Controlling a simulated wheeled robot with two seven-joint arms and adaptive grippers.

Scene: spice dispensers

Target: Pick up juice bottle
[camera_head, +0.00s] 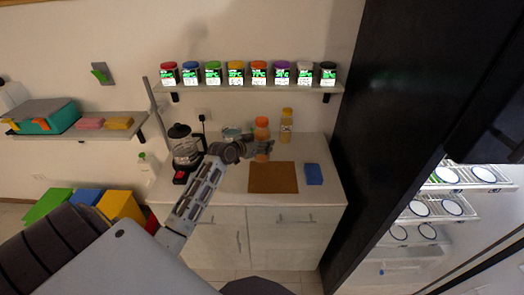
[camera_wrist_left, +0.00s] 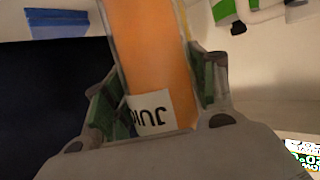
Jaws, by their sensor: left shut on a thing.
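The juice bottle (camera_head: 262,125), orange with an orange cap, stands upright at the back of the white counter. My left gripper (camera_head: 262,148) reaches it from the left and is shut around its body. In the left wrist view the bottle (camera_wrist_left: 152,50) fills the middle, with a white label reading "JU" in part. The green-padded fingers of the left gripper (camera_wrist_left: 158,95) press on both its sides. The bottle's base is partly hidden by the gripper in the head view. My right gripper is not in view.
A yellow bottle (camera_head: 286,126) stands just right of the juice. A shelf (camera_head: 250,88) with several spice jars hangs above.

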